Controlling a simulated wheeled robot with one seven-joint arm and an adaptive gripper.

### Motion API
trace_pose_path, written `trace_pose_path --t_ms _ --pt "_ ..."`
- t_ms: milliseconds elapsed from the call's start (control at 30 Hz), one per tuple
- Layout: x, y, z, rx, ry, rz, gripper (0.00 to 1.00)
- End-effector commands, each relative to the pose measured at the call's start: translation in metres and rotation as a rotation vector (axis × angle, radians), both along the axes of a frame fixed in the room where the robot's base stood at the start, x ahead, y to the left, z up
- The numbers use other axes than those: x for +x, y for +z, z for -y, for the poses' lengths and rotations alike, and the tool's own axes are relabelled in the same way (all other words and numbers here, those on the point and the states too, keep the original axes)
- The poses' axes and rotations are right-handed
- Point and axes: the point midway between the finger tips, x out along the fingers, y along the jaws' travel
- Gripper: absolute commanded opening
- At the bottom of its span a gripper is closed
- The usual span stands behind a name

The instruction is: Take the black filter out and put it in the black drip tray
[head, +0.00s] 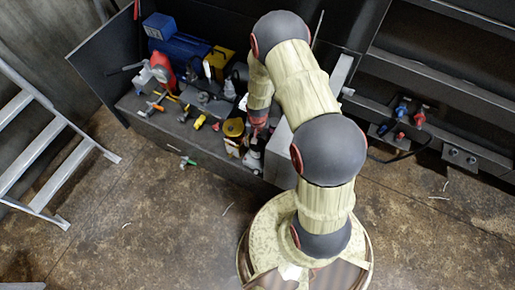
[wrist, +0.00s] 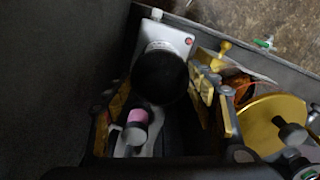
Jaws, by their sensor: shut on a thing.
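The black filter (wrist: 160,78) shows in the wrist view as a dark round end. My gripper (wrist: 158,92) has its gold-padded fingers on both sides of it and is shut on it. A pale plate with a small red spot lies beyond the filter. In the head view my arm reaches into the open compartment, and its end hides the filter there. I cannot make out the black drip tray for certain in either view.
A gold round lid (wrist: 262,122) stands close to the right finger in the wrist view. Valves, a blue motor (head: 180,48) and a red part (head: 163,68) crowd the compartment. A metal ladder (head: 45,150) stands left; the floor in front is mostly clear.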

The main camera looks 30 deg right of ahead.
Motion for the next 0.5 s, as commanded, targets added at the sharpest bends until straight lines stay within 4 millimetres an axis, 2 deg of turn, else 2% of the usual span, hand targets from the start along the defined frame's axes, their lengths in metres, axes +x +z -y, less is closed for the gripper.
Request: trace_pose_path --t_ms 200,500 --pt "-0.0042 -0.0018 -0.0007 0.002 0.22 -0.008 0.25" --pt "-0.0045 -0.0019 -0.0008 0.003 0.257 -0.009 0.25"
